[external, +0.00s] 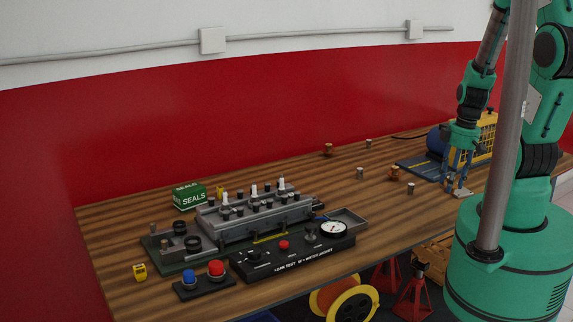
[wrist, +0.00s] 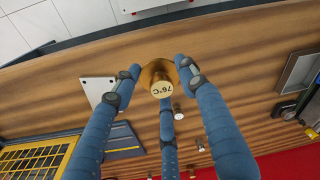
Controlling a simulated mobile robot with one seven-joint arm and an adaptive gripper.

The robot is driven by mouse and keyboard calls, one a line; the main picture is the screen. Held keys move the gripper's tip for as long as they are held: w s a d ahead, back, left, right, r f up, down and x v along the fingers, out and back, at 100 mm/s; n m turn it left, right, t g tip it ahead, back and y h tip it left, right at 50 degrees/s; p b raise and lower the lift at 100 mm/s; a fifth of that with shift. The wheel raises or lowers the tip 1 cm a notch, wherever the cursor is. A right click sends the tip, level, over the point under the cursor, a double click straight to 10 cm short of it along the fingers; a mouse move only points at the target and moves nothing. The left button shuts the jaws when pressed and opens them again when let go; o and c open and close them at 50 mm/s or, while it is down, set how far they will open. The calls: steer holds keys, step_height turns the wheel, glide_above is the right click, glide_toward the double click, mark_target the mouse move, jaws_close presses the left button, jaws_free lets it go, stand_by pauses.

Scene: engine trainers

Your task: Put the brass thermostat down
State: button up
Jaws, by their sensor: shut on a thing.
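The brass thermostat (wrist: 161,88) shows in the wrist view as a round gold piece marked 76°C, with a wider flange behind its marked end. My gripper (wrist: 158,73) has its blue fingers closed around it. In the external view my gripper (external: 457,172) points down over the right part of the wooden bench, by a small pale plate (external: 461,193). The held thermostat is not clear there between the fingers. I cannot tell whether it touches the bench. The pale plate also shows in the wrist view (wrist: 96,89), left of the thermostat.
A blue machine with a yellow cage (external: 484,137) stands close behind my gripper. A brass piece (external: 394,173) and several small metal cylinders (external: 410,188) stand to its left. The leak test panel (external: 290,254) and grey engine block (external: 255,222) are farther left.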

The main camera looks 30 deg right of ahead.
steer(key=s+d, duration=0.5)
steer(key=s, duration=0.2)
steer(key=shift+d+b, duration=0.3)
steer(key=shift+w+d, duration=0.1)
steer(key=shift+w, duration=0.05)
steer(key=w+d, duration=0.2)
steer(key=w, duration=0.2)
steer(key=w+d+f+b, duration=0.1)
steer(key=w+d, duration=0.2)
steer(key=w, duration=0.2)
steer(key=w+d, duration=0.3)
steer(key=w, duration=0.1)
steer(key=shift+w+d+f+b, duration=0.1)
steer(key=shift+w+f+b, duration=0.1)
steer(key=shift+b, duration=0.1)
steer(key=shift+f+b, duration=0.5)
steer(key=shift+f, duration=1.25)
steer(key=shift+f, duration=0.15)
